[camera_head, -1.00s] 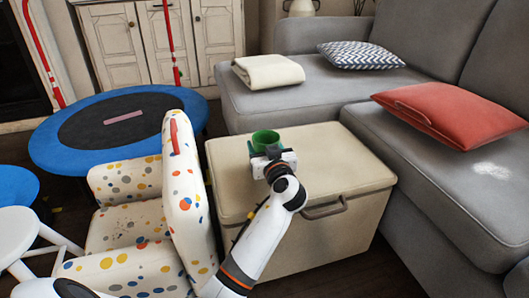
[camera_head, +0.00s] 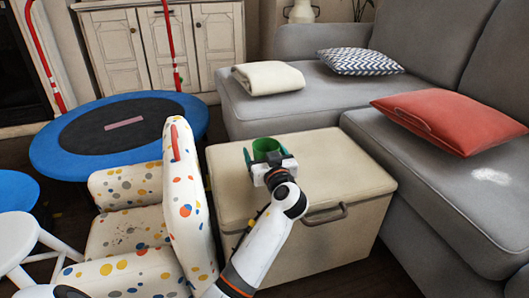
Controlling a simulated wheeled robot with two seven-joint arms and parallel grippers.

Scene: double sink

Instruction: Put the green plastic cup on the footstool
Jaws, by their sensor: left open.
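The green plastic cup (camera_head: 266,145) stands upright on the beige padded box with a front handle, which looks like the footstool (camera_head: 340,170). My left gripper (camera_head: 267,157) is just in front of the cup, with its dark fingers spread on either side of the cup's near part. It is open, and its white body hides the lower front of the cup. Whether a finger touches the cup cannot be told. My right gripper is not in view.
A dotted child's armchair (camera_head: 184,215) stands close left of my left arm. A blue-rimmed trampoline (camera_head: 47,150) is behind it. The grey sofa (camera_head: 430,185) borders the box at the right. The box top is clear around the cup.

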